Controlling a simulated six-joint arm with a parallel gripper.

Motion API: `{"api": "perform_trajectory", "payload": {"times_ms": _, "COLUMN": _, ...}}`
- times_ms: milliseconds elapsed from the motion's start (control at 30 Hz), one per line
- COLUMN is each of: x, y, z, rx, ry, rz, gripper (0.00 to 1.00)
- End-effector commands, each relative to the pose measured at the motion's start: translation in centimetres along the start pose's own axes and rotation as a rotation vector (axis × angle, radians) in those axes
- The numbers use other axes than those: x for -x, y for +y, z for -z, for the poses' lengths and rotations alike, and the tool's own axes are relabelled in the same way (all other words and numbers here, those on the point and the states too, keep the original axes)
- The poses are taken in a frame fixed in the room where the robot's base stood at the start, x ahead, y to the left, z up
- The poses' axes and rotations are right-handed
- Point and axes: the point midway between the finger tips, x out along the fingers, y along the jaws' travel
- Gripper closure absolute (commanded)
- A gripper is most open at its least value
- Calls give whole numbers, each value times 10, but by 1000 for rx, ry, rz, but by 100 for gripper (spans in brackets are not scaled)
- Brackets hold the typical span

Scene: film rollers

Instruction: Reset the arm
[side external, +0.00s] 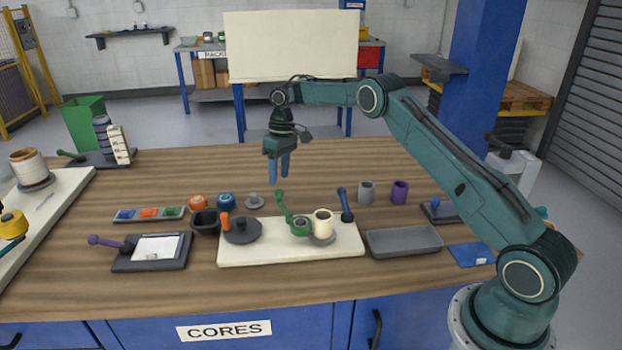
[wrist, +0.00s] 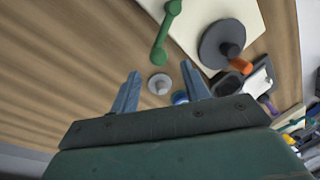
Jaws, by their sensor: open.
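My arm is teal, and my gripper (side external: 279,180) hangs pointing down above the wooden table, behind the white board. Its blue fingers are apart and empty, and they also show in the wrist view (wrist: 165,78). A small grey knobbed disc (side external: 254,201) lies on the table below and left of the fingers; in the wrist view it (wrist: 159,83) appears between the fingertips, lower down. Nothing touches the fingers.
A grey tray (side external: 404,241) lies to the right.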

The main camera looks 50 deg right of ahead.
Motion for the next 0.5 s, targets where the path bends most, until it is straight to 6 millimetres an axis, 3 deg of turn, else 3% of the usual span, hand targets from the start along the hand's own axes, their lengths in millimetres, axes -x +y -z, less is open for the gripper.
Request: {"api": "perform_trajectory", "payload": {"times_ms": 500, "x": 7, "y": 0, "z": 0, "rx": 0, "ry": 0, "rz": -2, "gripper": 53}}
